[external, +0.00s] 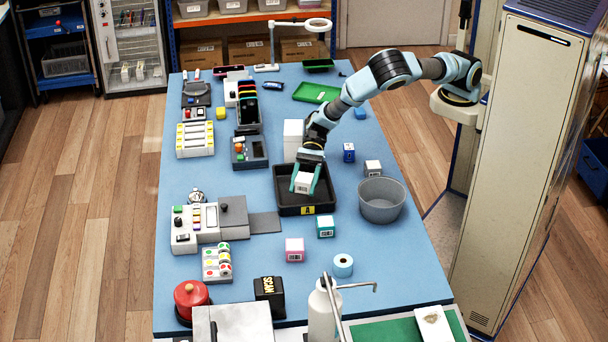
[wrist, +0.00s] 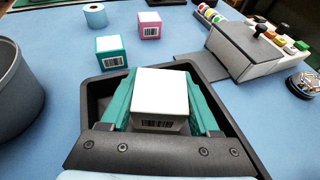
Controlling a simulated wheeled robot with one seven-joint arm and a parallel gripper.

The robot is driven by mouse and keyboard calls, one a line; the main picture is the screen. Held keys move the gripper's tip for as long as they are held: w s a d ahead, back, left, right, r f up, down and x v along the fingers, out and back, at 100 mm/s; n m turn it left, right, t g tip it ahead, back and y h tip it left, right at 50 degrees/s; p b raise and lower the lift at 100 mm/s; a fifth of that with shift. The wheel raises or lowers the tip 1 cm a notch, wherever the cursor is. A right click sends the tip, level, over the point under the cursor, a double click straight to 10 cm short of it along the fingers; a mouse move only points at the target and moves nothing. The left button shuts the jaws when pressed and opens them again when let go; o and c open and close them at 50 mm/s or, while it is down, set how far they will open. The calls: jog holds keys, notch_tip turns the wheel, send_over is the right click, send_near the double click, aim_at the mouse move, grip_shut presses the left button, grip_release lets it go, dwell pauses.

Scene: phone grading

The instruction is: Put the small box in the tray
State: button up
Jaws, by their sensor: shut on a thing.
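A small white box (external: 303,183) with a barcode is held between the teal fingers of my gripper (external: 305,180). The box also shows in the wrist view (wrist: 161,98), with a finger against each side. My gripper is shut on it. The black tray (external: 285,209), with a yellow label on its front, is directly below and around the gripper in the picture. In the wrist view the tray's dark rim (wrist: 95,82) surrounds the fingers and box. I cannot tell whether the box touches the tray floor.
A grey round bin (external: 382,203) stands right of the tray. Teal (external: 325,227), pink (external: 294,250), blue (external: 349,152) and white (external: 372,168) small boxes stand around it. A taller white box (external: 293,140) is behind the tray. A grey device (external: 210,220) is at left.

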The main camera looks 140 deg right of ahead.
jog(key=shift+f+p, duration=0.5)
jog(key=shift+f, duration=1.5)
